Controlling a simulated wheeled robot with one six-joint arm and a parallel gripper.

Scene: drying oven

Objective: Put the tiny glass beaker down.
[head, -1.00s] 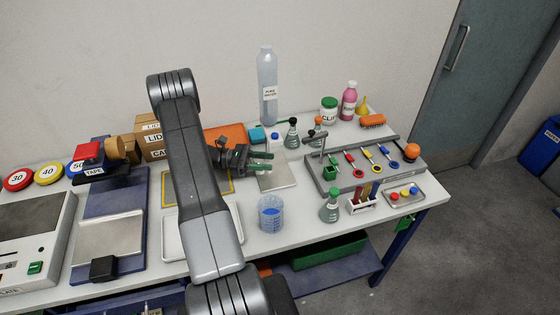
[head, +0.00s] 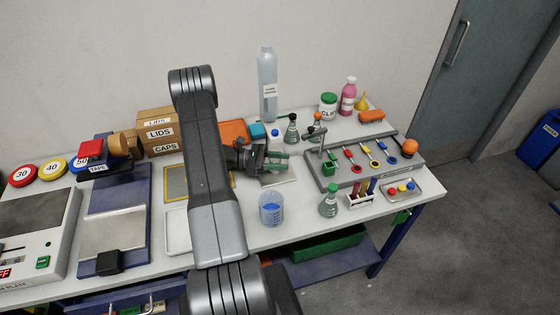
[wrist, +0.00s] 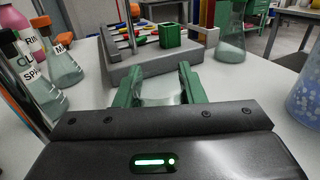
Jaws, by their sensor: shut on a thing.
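The tiny glass beaker (wrist: 160,92) is clear and sits between the green fingers in the wrist view. My gripper (wrist: 158,88) is shut on it, with one finger on each side. Its lower part is hidden behind the gripper body. In the head view my gripper (head: 277,161) is over or beside a flat grey plate (head: 284,179) at the middle of the table. The beaker is too small to make out there, and I cannot tell whether its base touches anything.
A large beaker of blue liquid (head: 271,208) stands in front of my gripper. A green-capped flask (head: 329,203) is to its right. Behind are more flasks (head: 291,130) and a tall bottle (head: 268,90). A grey tool rack (head: 350,172) stands at the right.

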